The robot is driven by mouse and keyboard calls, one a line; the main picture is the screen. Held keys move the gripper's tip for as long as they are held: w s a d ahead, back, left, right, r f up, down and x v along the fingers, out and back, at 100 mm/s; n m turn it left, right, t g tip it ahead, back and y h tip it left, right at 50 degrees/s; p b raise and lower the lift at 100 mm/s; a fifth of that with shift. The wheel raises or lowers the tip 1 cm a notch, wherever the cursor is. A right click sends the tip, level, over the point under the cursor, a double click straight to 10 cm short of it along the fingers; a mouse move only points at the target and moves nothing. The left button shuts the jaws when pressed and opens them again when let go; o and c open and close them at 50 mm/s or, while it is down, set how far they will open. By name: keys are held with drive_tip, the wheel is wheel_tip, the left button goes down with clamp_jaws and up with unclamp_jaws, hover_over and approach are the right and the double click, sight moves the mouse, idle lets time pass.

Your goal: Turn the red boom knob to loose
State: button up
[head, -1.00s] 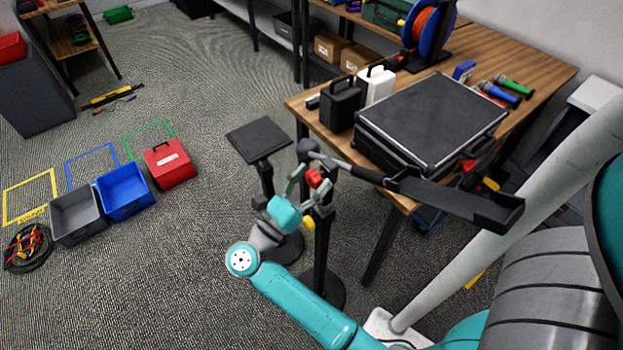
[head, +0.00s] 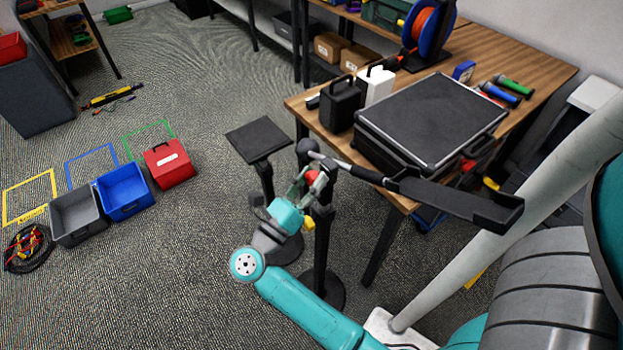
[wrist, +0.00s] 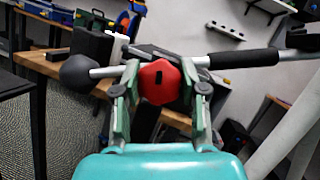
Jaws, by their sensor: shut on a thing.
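The red boom knob (wrist: 159,84) is in the middle of the wrist view, with a dark slot mark on its face. It sits on the stand under the boom (wrist: 244,58), a bar with a black grip. My gripper (wrist: 160,92) is shut on the knob, one finger on each side of it. In the head view the knob (head: 312,177) is partly hidden by my gripper (head: 308,184). The boom (head: 370,174) runs right from a round black end to a black tray. A yellow knob (head: 309,223) shows lower on the stand.
The wooden table (head: 300,104) behind the stand holds a black case (head: 432,115) close to the boom. A stand with a square black top (head: 257,139) is just left. Grey, blue and red boxes (head: 170,164) lie on the floor at left, with free carpet between.

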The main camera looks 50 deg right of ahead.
drive_tip(key=n+t, duration=0.1)
drive_tip(key=n, duration=0.2)
drive_tip(key=n+t+y, duration=0.1)
drive_tip(key=n, duration=0.1)
drive_tip(key=shift+n, duration=0.4)
drive_tip(key=n+t+y, duration=0.1)
drive_tip(key=n+y, duration=0.1)
drive_tip(key=n, duration=0.2)
drive_tip(key=shift+w, duration=0.1)
drive_tip(key=n+y, duration=0.1)
drive_tip(key=n, duration=0.2)
drive_tip(key=shift+f+n+g+y, duration=0.1)
drive_tip(key=shift+n+g+y, duration=0.2)
drive_tip(key=shift+n+y, duration=0.9)
drive_tip(key=shift+n+h, duration=0.4)
drive_tip(key=o, duration=1.1)
drive_tip(key=shift+o, duration=0.2)
drive_tip(key=shift+a, duration=0.1)
drive_tip(key=s+a+r, duration=0.1)
drive_tip(key=a+r, duration=0.1)
drive_tip(key=a, duration=0.9)
drive_tip(key=shift+s+a, duration=0.15)
drive_tip(key=shift+a, duration=0.15)
